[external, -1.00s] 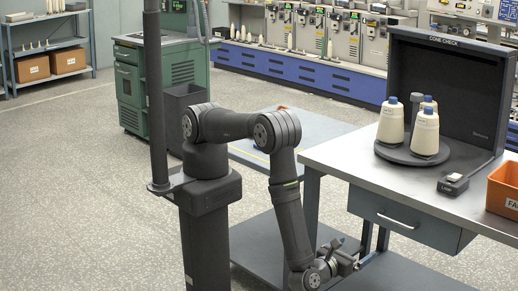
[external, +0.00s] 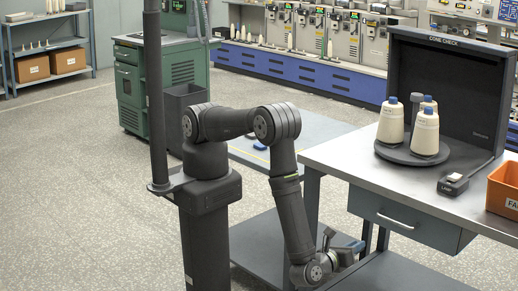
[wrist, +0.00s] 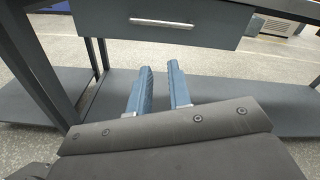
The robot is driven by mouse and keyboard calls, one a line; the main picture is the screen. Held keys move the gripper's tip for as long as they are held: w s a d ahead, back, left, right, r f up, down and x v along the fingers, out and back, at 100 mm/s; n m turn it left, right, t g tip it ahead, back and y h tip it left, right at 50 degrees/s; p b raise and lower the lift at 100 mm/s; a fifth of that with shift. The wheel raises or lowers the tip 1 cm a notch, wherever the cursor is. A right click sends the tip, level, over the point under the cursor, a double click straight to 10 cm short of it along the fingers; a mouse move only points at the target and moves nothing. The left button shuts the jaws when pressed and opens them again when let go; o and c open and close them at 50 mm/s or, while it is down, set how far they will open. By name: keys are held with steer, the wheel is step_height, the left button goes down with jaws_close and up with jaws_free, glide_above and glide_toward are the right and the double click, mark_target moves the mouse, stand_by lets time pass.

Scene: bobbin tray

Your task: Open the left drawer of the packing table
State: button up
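The table (external: 345,160) has a grey drawer (external: 430,232) under its top, with a light bar handle (external: 395,219) across the front. The drawer looks shut. It is the only drawer I can make out. In the wrist view the drawer front (wrist: 215,35) is at the top, with its handle (wrist: 162,23) near the top middle. My gripper (wrist: 161,68) has two blue fingers with a gap between them and nothing held. It is below the handle in the wrist view, apart from it. In the external view my gripper (external: 352,245) is low, left of the drawer.
Cones (external: 393,122) on a round dark stand, a small lamp box (external: 453,184) and an orange bin (external: 506,190) are on the tabletop. A table leg (external: 311,205) and a low shelf (external: 258,245) are close to my arm. The wrist view shows a lower shelf (wrist: 225,92) beyond the fingers.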

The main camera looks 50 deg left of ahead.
steer(key=w+r+n+g, duration=0.1)
steer(key=w+r+n, duration=0.1)
steer(key=n, duration=0.5)
steer(key=n+g, duration=0.1)
steer(key=n, duration=0.6)
glide_toward(390, 221)
steer(key=x, duration=1)
steer(key=shift+w+f, duration=0.1)
steer(key=shift+w, duration=0.2)
jaws_close()
